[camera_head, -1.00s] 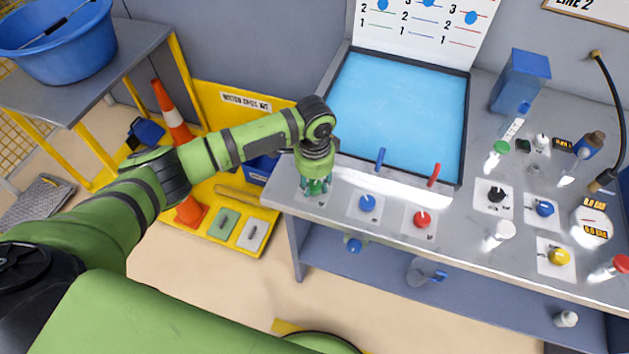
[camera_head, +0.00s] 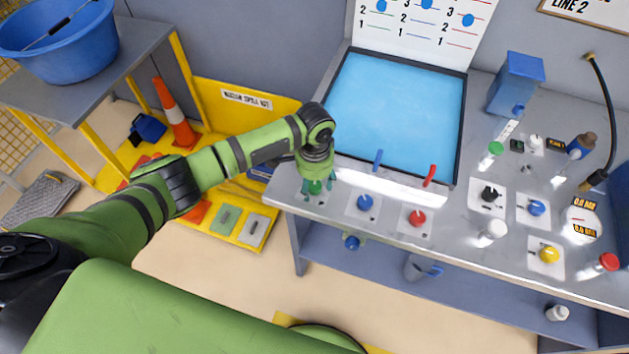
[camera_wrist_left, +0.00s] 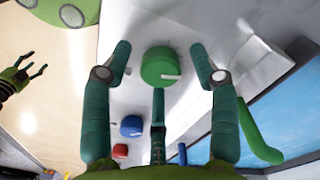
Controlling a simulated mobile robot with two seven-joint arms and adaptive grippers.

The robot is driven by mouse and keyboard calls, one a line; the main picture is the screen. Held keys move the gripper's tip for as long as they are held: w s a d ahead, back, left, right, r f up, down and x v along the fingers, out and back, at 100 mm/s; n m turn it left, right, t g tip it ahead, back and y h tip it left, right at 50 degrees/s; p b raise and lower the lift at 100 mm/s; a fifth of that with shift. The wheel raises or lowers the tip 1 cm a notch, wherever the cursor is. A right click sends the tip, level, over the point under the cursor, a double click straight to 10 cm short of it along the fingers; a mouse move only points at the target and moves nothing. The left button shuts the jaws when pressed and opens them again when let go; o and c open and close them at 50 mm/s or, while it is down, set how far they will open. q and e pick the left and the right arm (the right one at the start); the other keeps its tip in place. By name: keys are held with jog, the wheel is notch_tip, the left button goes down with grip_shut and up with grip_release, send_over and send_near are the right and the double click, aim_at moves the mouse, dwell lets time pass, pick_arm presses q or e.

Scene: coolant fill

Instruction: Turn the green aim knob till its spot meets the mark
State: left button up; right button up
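The green aim knob (camera_head: 315,187) is at the left front corner of the grey bench, on a pale plate. In the left wrist view the knob (camera_wrist_left: 160,66) shows a white line on its face pointing right. I cannot make out its spot or the mark clearly. My left gripper (camera_head: 317,188) is over the knob; in the left wrist view its fingers (camera_wrist_left: 165,62) stand apart on both sides of it, with gaps and no clear contact. My right gripper (camera_wrist_left: 38,62) shows far off at the left edge of that view, fingers spread and empty.
Blue (camera_head: 365,203) and red (camera_head: 417,218) knobs sit to the right on their own plates. Behind them is a blue-surfaced tray (camera_head: 400,100) with blue and red levers at its front edge. Bottles and more knobs crowd the bench's right side. A yellow spill-kit stand (camera_head: 215,100) is at left.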

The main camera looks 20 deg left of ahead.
aim_at(315, 185)
pick_arm(q)
jog(key=shift+r, duration=0.25)
notch_tip(315, 185, up, 12)
jog(key=shift+f, duration=0.25)
dwell(0.5)
